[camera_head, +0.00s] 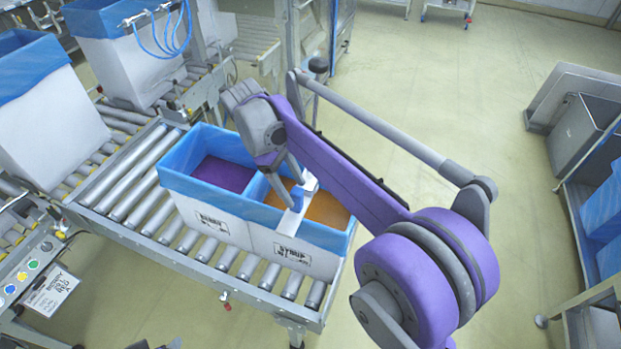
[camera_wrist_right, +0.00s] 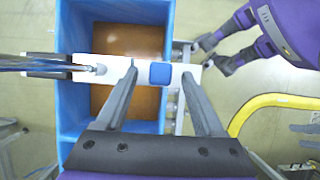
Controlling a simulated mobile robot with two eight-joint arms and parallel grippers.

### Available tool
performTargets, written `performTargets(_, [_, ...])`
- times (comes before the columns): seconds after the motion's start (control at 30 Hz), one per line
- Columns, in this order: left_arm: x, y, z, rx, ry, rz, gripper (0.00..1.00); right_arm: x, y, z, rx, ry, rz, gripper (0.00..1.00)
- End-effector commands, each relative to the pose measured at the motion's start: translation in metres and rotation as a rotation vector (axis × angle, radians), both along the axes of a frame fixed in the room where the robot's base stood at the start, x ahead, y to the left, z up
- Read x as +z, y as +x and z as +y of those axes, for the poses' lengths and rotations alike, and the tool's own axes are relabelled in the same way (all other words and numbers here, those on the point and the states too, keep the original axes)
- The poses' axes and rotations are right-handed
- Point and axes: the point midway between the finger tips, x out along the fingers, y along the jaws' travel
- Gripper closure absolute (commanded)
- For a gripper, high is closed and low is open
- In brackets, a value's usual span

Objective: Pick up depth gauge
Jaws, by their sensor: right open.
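The depth gauge is a white bar (camera_wrist_right: 115,68) with a blue block (camera_wrist_right: 160,74), lying across the box's compartment with the orange-brown bottom. In the head view the bar (camera_head: 286,228) and its blue block (camera_head: 297,198) are partly covered by my right arm. A silver rod (camera_wrist_right: 45,62) appears to rise from the bar. My right gripper (camera_wrist_right: 160,69) is open, its fingers on either side of the blue block with gaps to it. It also shows in the head view (camera_head: 290,175). My left gripper (camera_wrist_right: 212,54), at the wrist view's upper right, appears open and empty.
The box (camera_head: 212,226) with a blue liner stands on a roller conveyor (camera_head: 130,195). Its other compartment has a purple bottom. More lined boxes (camera_head: 50,120) stand at the left. Grey bins (camera_head: 580,135) stand at the right. A yellow tube (camera_wrist_right: 270,101) is in the wrist view.

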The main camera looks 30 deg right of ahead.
Motion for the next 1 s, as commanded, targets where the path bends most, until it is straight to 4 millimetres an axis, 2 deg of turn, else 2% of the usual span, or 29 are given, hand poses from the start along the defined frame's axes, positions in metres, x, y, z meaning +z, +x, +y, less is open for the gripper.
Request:
performTargets(0.13, [-0.001,0.000,0.000,0.000,0.000,0.001,0.30,-0.016,-0.005,-0.004,0.000,0.000,0.000,0.30])
performTargets(0.4, [-0.001,0.000,0.000,0.000,0.000,0.001,0.30,-0.019,-0.006,-0.005,0.000,0.001,-0.001,0.30])
performTargets(0.8, [-0.001,0.000,0.000,0.000,0.000,0.001,0.30,-0.019,-0.006,-0.005,0.000,0.001,-0.001,1.00])
performTargets(1.0, [-0.001,0.000,0.000,0.000,0.000,0.001,0.30,-0.018,-0.006,-0.005,0.000,-0.001,-0.001,1.00])
